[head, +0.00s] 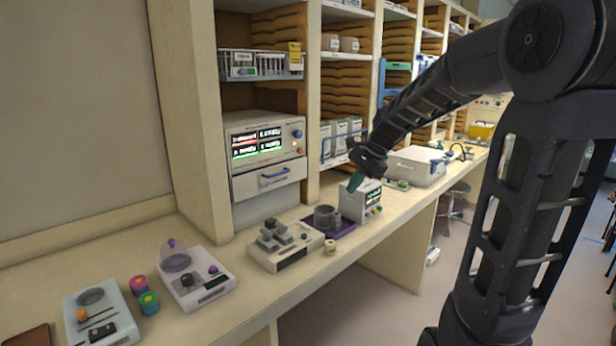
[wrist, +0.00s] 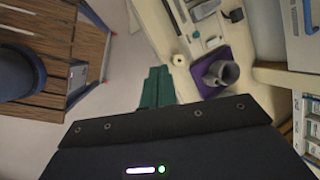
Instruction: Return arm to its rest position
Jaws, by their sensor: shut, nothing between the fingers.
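My arm reaches in from the right of the head view and bends down toward the bench. Whether the fingertips are apart from the instrument is hard to tell in the head view.
Shelves (head: 312,70) stand behind.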

